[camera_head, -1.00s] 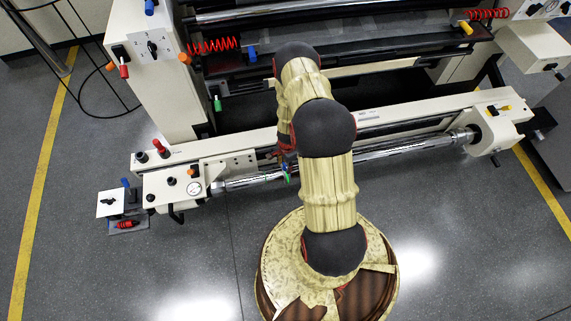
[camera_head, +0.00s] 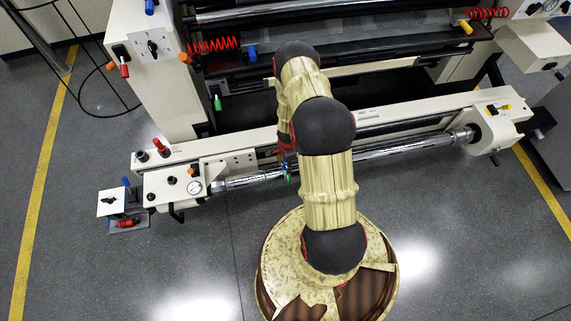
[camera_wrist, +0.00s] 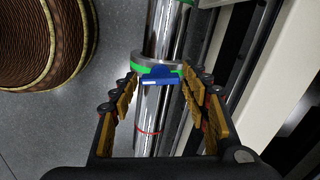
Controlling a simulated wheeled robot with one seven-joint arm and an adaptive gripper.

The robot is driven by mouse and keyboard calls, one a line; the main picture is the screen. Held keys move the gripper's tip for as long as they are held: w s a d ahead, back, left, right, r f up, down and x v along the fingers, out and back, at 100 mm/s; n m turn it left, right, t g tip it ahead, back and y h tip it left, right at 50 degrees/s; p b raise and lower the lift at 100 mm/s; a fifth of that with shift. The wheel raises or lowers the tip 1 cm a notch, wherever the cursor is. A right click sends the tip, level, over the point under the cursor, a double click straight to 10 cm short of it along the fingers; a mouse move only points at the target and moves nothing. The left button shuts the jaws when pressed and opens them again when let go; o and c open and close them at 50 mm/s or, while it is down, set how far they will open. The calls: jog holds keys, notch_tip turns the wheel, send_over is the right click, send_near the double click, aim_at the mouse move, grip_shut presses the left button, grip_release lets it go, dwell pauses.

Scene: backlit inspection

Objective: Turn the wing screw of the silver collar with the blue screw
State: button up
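In the wrist view a silver collar (camera_wrist: 145,62) with a green band sits around a shiny metal shaft (camera_wrist: 150,110). Its blue wing screw (camera_wrist: 161,78) faces the camera, lying crosswise to the shaft. My gripper (camera_wrist: 160,74) is open, with its padded fingers on the left and right of the collar and screw. There is a visible gap on both sides, and I see no clear contact. In the head view small blue and green bits show at the shaft (camera_head: 350,159) beside my arm; the gripper there is mostly hidden.
The grey floor (camera_head: 190,260) in front is open.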

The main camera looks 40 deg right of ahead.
aim_at(286, 166)
jog(key=shift+o, duration=0.9)
jog(key=shift+r, duration=0.25)
notch_tip(286, 166, up, 12)
jog(key=shift+s+f, duration=0.25)
jog(key=shift+s, duration=0.05)
